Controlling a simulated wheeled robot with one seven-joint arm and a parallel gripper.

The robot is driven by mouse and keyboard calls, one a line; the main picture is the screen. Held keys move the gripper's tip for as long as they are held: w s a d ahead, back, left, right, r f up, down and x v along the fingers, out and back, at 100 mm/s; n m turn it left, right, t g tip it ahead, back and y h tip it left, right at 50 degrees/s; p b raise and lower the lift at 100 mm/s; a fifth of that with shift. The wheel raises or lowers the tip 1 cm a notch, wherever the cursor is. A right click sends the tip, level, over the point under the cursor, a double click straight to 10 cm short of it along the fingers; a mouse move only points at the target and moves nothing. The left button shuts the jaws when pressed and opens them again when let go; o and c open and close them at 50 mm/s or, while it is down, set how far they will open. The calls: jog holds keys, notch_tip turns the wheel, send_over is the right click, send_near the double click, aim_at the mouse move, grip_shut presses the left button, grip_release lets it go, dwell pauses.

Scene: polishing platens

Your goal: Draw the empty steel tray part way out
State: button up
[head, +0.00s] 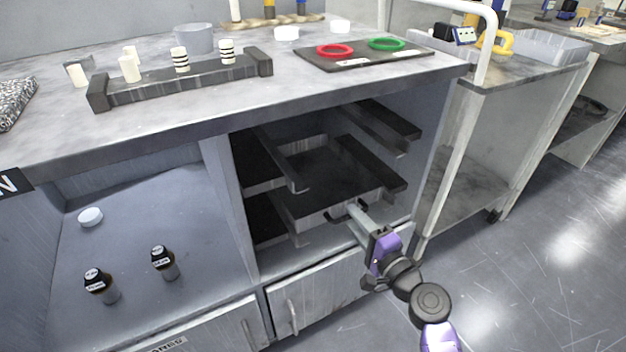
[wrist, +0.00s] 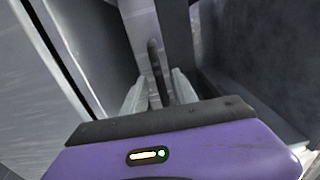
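The steel tray (head: 306,221) sits in the open bay of the cabinet, with a pale front wall and a dark, bare-looking floor. Its dark bar handle (wrist: 155,72) is on the front wall and is partly covered by my gripper in the head view. My gripper (head: 353,207) reaches the tray front from the lower right. In the wrist view, my gripper's two pale fingers (wrist: 158,90) stand apart, one on each side of the handle, with a gap seeming to show beside it. The tray's far end is in shadow.
Dark side rails (head: 383,125) line the bay above the tray. A cupboard door (head: 318,291) is below it. The worktop (head: 180,118) above holds a dark rack (head: 185,82) and a plate with red and green rings (head: 365,53). Open floor (head: 520,270) lies to the right.

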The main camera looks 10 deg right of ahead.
grip_shut()
jog(key=v, duration=1.2)
dwell(1.7)
jog(key=shift+o, duration=0.6)
grip_release()
